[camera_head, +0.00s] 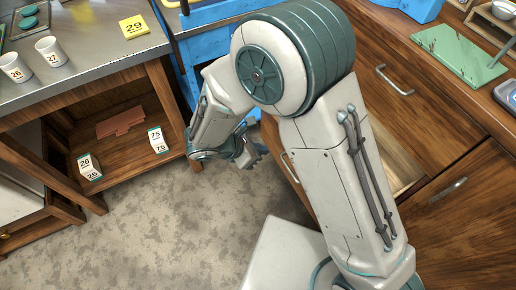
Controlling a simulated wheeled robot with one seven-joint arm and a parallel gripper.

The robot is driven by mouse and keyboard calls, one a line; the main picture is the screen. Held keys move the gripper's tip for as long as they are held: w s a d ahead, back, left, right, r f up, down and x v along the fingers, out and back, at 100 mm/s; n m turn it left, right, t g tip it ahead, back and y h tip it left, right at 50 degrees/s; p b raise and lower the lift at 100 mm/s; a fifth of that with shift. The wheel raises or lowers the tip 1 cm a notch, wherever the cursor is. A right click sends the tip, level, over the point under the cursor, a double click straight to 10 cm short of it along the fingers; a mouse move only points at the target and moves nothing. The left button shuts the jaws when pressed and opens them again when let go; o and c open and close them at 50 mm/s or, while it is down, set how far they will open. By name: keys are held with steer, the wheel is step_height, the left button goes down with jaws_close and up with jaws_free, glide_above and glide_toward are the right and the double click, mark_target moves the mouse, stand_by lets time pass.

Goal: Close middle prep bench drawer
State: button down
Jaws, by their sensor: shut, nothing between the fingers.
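The wooden bench with drawers stands at the right. A drawer (396,168) in it stands out, and its pale inside shows in a narrow strip to the right of my arm. A curved metal handle (290,168) shows at the left of my arm, apparently on that drawer's front. Most of the drawer front and its side are hidden behind my arm. My gripper (256,156) is low, just left of the handle, with its fingers shut and empty. I cannot tell whether it touches the drawer front.
A closed upper front with a handle (394,80) and another front with a handle (449,190) flank the open drawer. A metal-topped table (95,70) with cups stands at the left; its shelf holds small boxes. Bare floor (180,230) lies at lower left.

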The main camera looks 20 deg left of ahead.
steer(key=b, duration=0.1)
glide_toward(282, 155)
steer(key=r+x, duration=0.1)
steer(key=x, duration=0.3)
steer(key=shift+w+d+r+b, duration=0.2)
steer(key=shift+w+d+b, duration=0.1)
steer(key=shift+w+d, duration=1.2)
steer(key=shift+w+a, duration=0.1)
steer(key=shift+a, duration=0.05)
